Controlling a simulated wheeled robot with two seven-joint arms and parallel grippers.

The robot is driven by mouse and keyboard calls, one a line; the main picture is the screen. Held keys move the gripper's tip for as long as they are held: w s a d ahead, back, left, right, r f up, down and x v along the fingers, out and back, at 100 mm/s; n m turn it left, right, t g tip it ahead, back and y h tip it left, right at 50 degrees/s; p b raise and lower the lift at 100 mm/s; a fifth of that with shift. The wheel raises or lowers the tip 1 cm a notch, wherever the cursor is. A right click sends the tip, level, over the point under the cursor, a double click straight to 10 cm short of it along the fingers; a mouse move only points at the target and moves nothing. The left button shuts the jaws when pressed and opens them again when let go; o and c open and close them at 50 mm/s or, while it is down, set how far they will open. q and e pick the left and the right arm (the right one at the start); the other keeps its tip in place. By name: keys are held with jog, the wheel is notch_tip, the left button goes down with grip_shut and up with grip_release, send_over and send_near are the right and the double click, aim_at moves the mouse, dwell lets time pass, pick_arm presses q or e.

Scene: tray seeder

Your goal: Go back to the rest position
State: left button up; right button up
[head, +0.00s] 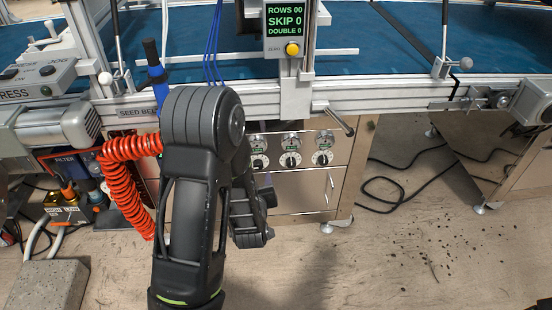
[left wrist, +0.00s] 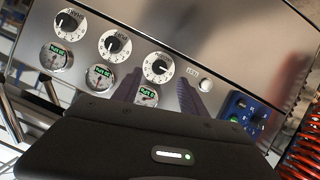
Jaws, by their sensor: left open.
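My left arm comes up from the bottom of the head view and bends at a large dark joint. My left gripper (head: 252,222) hangs beyond it, in front of the machine's cabinet, partly hidden by my own arm. In the left wrist view its two fingers (left wrist: 160,95) stand apart with nothing between them, pointing at the metal control panel (left wrist: 225,65). That panel carries dials (left wrist: 115,43) with small green displays. I cannot tell how far the fingertips are from it. My right gripper is in neither view.
The seeder's blue belt (head: 385,45) and metal rail cross the top. A readout box (head: 285,30) stands above the rail, and a handle (head: 341,121) sticks out below. A coiled red hose (head: 122,185) hangs left of my arm. A concrete block (head: 48,286) lies lower left; black cable (head: 385,190) lies right.

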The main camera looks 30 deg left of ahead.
pick_arm(q)
jog(key=s+d+f+m+g+h, duration=0.3)
jog(key=s+d+f+h, duration=0.1)
jog(key=d+f, duration=0.45)
jog(key=s+d+f+m+g+h, duration=0.25)
jog(key=s+d+f, duration=0.35)
jog(key=d, duration=0.4)
jog(key=s+d+f+m+g+h+p, duration=0.1)
jog(key=s+d+f+g+h, duration=0.15)
jog(key=s+d, duration=0.4)
jog(key=s+d+f+m+g+h, duration=0.1)
jog(key=s+d+f+g+h, duration=0.15)
jog(key=s+d, duration=0.4)
notch_tip(320, 180, up, 23)
jog(key=p, duration=2.3)
jog(key=shift+w+d+r, duration=0.2)
jog(key=shift+w+d, duration=0.05)
jog(key=shift+d, duration=0.05)
